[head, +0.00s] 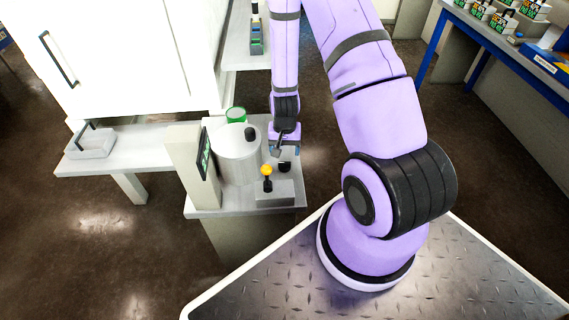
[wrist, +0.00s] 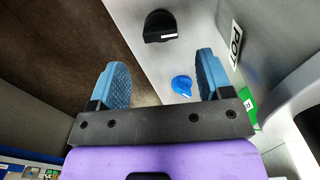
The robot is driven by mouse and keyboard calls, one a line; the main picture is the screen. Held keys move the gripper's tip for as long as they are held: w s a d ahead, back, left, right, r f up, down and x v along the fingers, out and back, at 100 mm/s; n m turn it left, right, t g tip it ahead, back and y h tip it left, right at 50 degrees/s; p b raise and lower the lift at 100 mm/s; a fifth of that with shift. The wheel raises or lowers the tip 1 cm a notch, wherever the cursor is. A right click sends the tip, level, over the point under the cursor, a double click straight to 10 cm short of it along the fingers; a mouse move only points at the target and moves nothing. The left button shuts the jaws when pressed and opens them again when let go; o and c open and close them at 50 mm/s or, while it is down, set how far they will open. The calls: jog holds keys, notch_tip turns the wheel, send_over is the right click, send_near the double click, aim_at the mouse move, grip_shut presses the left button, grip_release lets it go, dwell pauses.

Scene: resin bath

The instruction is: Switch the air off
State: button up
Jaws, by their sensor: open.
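In the wrist view a blue knob (wrist: 182,85) shows on a light grey panel, between my finger outlines and closer to the right finger. A black knob (wrist: 160,26) with a small white label sits beyond the fingertips; its label is too small to read. I cannot tell which control is the air. My gripper (wrist: 162,72) has blue fingers spread apart with nothing between them that they touch. In the head view my gripper (head: 284,146) hangs at the right side of the pot unit, and the blue knob cannot be made out there.
A pale cylindrical pot (head: 238,157) stands beside a screen post (head: 188,160). A yellow ball-topped lever (head: 266,170) and a black knob (head: 285,167) are at the unit's front. A green-rimmed container (head: 236,114) is behind.

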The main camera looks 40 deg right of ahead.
aim_at(285, 163)
jog(key=shift+f, duration=3.75)
jog(key=c, duration=0.9)
jog(key=shift+n, duration=0.8)
jog(key=o, duration=0.9)
jog(key=shift+r, duration=0.15)
notch_tip(285, 163, up, 10)
jog(key=shift+r, duration=0.25)
